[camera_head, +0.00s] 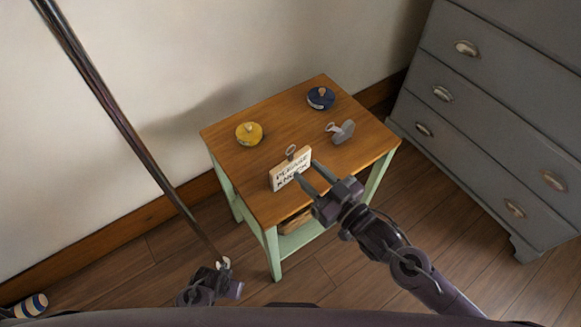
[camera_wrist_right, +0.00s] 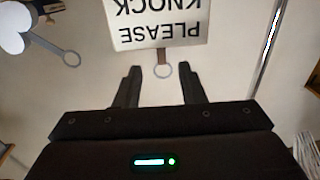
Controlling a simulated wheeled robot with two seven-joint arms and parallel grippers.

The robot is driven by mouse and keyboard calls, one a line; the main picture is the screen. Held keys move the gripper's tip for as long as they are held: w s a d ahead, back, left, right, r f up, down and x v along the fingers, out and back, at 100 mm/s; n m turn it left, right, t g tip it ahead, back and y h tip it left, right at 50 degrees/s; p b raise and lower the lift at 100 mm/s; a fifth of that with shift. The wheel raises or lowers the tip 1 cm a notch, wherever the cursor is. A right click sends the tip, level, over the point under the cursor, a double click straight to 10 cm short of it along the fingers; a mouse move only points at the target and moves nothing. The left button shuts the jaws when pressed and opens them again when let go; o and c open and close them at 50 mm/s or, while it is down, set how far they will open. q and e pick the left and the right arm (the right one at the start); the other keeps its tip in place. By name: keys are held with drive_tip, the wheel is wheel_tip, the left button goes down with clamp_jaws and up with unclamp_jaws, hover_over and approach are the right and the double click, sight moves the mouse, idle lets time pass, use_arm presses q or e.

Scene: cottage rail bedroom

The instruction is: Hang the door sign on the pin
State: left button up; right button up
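The door sign (camera_head: 290,169), a pale board reading "PLEASE KNOCK", is at the front of the small wooden table, with a hanging tab and ring at its top. My right gripper (camera_head: 307,170) is at the sign's right side with its fingers apart. In the right wrist view the sign (camera_wrist_right: 160,22) appears upside down, and its ring lies between the open fingertips (camera_wrist_right: 160,69), with gaps on both sides. My left gripper (camera_head: 212,288) is low at the left, near the foot of a dark pole; its fingers are unclear. I cannot make out the pin.
The table top (camera_head: 262,160) also holds a yellow round item (camera_head: 249,134), a dark blue one (camera_head: 321,98) and a grey tag with a ring (camera_head: 342,132). The dark pole (camera_head: 130,130) slants across the left. A grey dresser (camera_head: 490,120) stands right. Wall lies behind.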

sight(292, 157)
drive_tip(key=x, duration=0.5)
drive_tip(key=shift+w+a+r, duration=0.1)
drive_tip(key=shift+w+a, duration=0.1)
drive_tip(key=shift+a, duration=0.15)
clamp_jaws()
